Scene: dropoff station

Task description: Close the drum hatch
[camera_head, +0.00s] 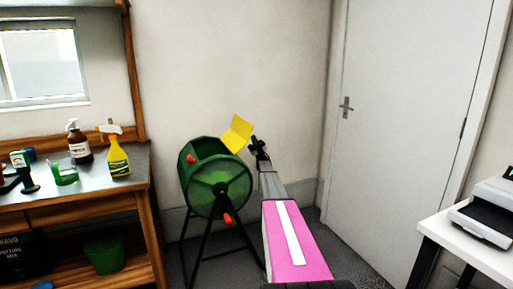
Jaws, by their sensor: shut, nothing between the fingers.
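A green drum (217,188) stands on a dark frame (205,244) against the back wall. Its yellow hatch (238,133) is swung open, tilted up from the right side of the top opening. Orange-red parts show on the drum's left and lower side. My gripper (256,143) is shut and empty, just right of the hatch. Whether it touches the hatch, I cannot tell. My arm reaches up to it from the lower middle.
A wooden workbench (140,160) at left holds a yellow spray bottle (118,158), a brown bottle (78,146) and other small items. A closed door (405,125) is at the right. A white table (455,240) bears a printer-like machine (490,215).

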